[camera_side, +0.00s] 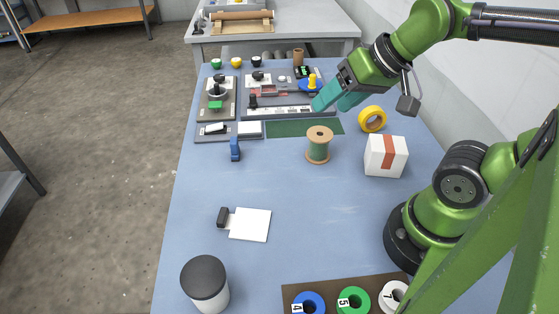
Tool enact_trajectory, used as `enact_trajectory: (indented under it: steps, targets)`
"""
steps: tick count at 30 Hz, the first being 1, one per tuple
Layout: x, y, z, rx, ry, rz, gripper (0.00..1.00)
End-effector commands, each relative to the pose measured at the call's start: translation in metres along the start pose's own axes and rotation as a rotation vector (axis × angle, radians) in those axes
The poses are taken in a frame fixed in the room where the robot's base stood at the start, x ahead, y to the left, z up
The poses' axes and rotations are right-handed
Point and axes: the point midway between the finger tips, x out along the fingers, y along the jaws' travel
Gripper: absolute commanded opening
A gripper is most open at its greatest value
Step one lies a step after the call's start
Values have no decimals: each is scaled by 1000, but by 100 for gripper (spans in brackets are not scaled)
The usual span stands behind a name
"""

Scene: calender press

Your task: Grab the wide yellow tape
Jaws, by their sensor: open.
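The wide yellow tape (372,119) is a yellow ring on the blue table, at the upper right, just behind the white box with the orange stripe. My gripper (332,97) has teal fingers and is open. It is above the table to the left of the tape and farther back, over the front right part of the control panel. The gripper is apart from the tape, with nothing seen between its fingers. The tape's whole ring shows.
The white box (386,156) stands close in front of the tape. A spool of green thread (318,146) stands to its left. The control panel (278,98) with knobs lies at the back. A dark-lidded jar (205,284) is at front left. The table's middle is mostly clear.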

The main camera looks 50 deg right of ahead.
Motion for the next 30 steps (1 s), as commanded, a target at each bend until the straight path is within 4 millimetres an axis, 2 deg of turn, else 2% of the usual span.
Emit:
enact_trajectory:
  steps: [2,5,8,12,15,19,21,22,26,30]
  targets:
    - [9,15,-10,62,-27,39,60]
    - [20,44,-34,201,-66,108,60]
    - [30,88,-62,434,-105,201,60]
    - [36,162,-91,821,-134,353,60]
    - [36,218,-102,1107,-132,476,60]
    - [30,277,-107,1440,-94,626,60]
    - [24,295,-111,1586,-60,687,60]
    - [22,298,-113,1631,-46,702,60]
    - [15,296,-117,1751,-5,724,60]
    - [23,298,-111,1792,-3,731,60]
